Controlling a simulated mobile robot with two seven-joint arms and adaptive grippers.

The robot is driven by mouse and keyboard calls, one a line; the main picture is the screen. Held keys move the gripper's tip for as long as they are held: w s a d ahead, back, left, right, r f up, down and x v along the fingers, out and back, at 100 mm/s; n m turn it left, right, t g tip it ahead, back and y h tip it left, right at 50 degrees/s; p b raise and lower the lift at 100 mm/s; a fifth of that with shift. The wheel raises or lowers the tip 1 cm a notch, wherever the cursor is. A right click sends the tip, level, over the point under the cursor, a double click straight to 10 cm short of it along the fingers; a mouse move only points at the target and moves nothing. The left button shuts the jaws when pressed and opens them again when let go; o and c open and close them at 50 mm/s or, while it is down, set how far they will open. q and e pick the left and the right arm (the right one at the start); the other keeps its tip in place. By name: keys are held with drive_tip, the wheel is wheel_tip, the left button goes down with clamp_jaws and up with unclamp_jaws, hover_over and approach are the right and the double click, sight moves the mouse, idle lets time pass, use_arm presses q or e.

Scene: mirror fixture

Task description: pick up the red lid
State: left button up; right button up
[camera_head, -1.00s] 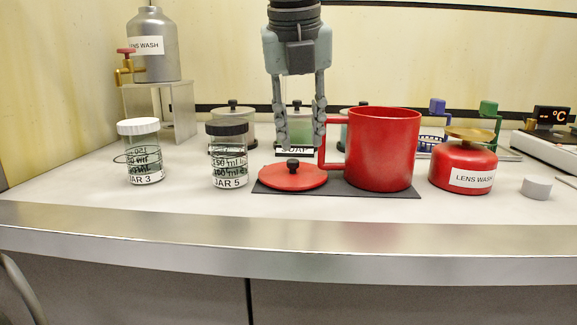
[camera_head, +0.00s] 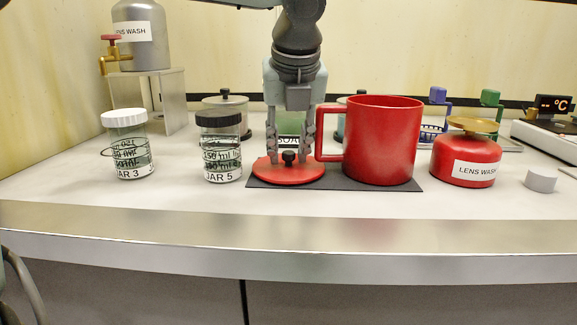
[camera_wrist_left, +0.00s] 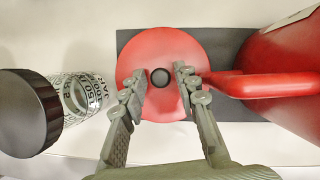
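The red lid (camera_head: 272,173) with a black knob (camera_head: 289,157) lies flat on the dark mat (camera_head: 345,186), left of the red mug (camera_head: 385,140). My left gripper (camera_head: 291,154) points down over the lid, fingers apart. In the left wrist view the gripper (camera_wrist_left: 160,76) has one finger on each side of the knob (camera_wrist_left: 160,78), with gaps, above the lid (camera_wrist_left: 155,45). I cannot tell whether the fingertips touch the lid. The right finger is close to the mug's handle (camera_wrist_left: 265,85). My right gripper is not in view.
Jar 5 (camera_head: 221,150) and jar 3 (camera_head: 128,150) stand left of the lid. A red lens wash can (camera_head: 466,160) and a grey cylinder (camera_head: 540,180) are right of the mug. The counter's front strip is clear.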

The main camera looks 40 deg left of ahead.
use_arm(q)
clamp_jaws()
drive_tip(key=shift+r, duration=0.1)
idle(0.4)
